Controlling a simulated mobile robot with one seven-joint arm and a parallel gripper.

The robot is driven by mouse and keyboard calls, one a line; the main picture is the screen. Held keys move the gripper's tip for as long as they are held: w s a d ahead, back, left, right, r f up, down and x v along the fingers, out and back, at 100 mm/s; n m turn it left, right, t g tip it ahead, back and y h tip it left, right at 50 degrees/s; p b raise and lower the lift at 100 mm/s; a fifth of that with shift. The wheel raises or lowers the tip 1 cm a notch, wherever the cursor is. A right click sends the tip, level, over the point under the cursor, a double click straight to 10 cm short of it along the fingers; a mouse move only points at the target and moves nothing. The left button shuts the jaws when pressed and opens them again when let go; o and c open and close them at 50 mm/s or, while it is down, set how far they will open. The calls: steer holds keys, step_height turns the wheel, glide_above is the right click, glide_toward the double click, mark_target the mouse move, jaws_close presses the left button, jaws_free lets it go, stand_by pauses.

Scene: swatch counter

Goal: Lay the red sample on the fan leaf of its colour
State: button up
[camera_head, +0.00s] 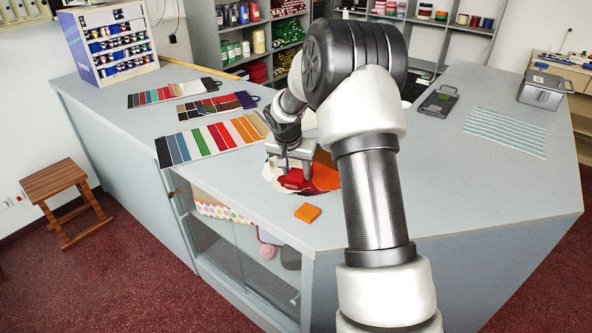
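A colour fan (271,172) lies spread on the counter, partly hidden by my arm and gripper. A dark red leaf (325,178), an orange-red part and a pale leaf of it show. The bright red sample (293,181) is right below my gripper (293,171), at or just over the fan. The fingers are apart by about the sample's width. I cannot tell whether they grip it or whether it touches the leaf. An orange sample (307,212) lies flat on the counter in front of the fan.
Several swatch cards (210,139) lie at the left of the counter, with a rack (108,42) behind. A dark clipboard-like tray (438,101), a striped sheet (506,133) and a grey metal box (542,90) are at the right. The counter front is mostly clear.

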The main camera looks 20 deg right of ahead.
steer(key=o, duration=0.3)
steer(key=shift+o, duration=0.3)
steer(key=shift+r, duration=0.15)
